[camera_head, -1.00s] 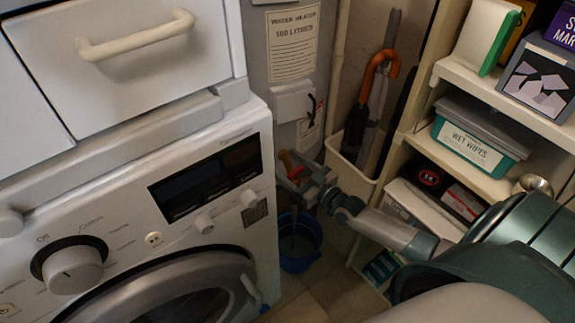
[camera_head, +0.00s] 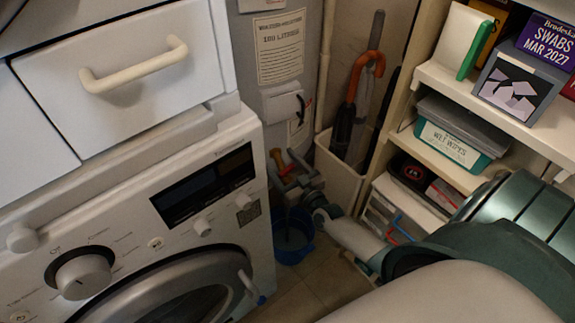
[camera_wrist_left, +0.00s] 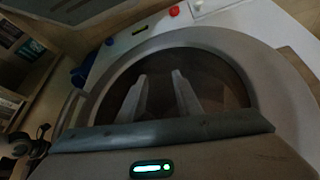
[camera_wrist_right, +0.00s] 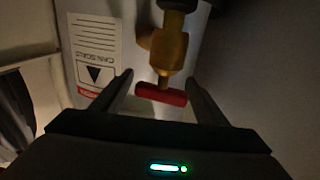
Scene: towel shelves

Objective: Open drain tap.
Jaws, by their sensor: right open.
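The drain tap is a brass fitting (camera_wrist_right: 168,48) with a red bar handle (camera_wrist_right: 161,95) at the bottom of the water heater. In the head view the small brass fitting (camera_head: 276,159) and red handle show beside the washing machine, partly behind my right gripper (camera_head: 287,172). In the right wrist view my right gripper (camera_wrist_right: 160,80) is open. Its fingers stand one on each side of the red handle, and I cannot tell whether either touches it. My left gripper (camera_wrist_left: 157,76) is open and empty in front of the washing machine door; it is not in the head view.
A blue bucket (camera_head: 292,240) stands on the floor below the tap. The washing machine (camera_head: 140,225) is close on the left. A white bin with umbrellas (camera_head: 338,170) and shelves (camera_head: 490,90) with boxes crowd the right. The water heater (camera_head: 250,60) is behind. Bare floor is narrow.

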